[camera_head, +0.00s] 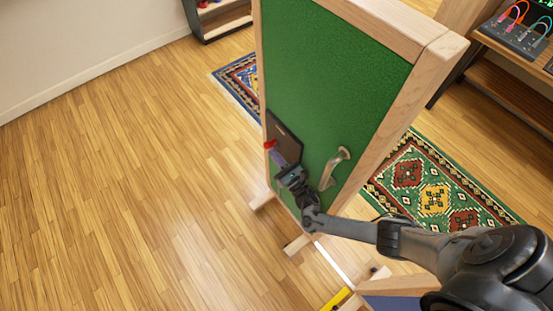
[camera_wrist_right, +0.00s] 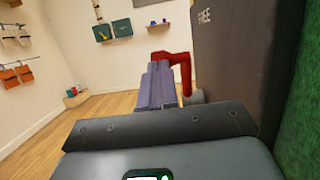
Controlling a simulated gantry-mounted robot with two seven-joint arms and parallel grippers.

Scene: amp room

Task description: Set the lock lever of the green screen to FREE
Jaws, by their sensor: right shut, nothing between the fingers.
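The green screen (camera_head: 335,75) stands upright in a pale wooden frame. A dark lock plate (camera_head: 287,146) is on its face near the left edge; in the right wrist view the plate (camera_wrist_right: 232,55) reads FREE near its top. The red lock lever (camera_head: 270,145) sticks out at the plate's left side. In the right wrist view the lever (camera_wrist_right: 186,75) is bent, with its top part reaching left above my fingertips. My right gripper (camera_head: 279,158) is shut and empty, right beside the lever; I cannot tell whether they touch. My left gripper is out of view.
A metal handle (camera_head: 334,168) sits on the screen, right of the plate and close to my right arm. Patterned rugs (camera_head: 435,190) lie behind the screen. A shelf with cables (camera_head: 520,35) stands at the right. The wooden floor (camera_head: 120,180) at left is clear.

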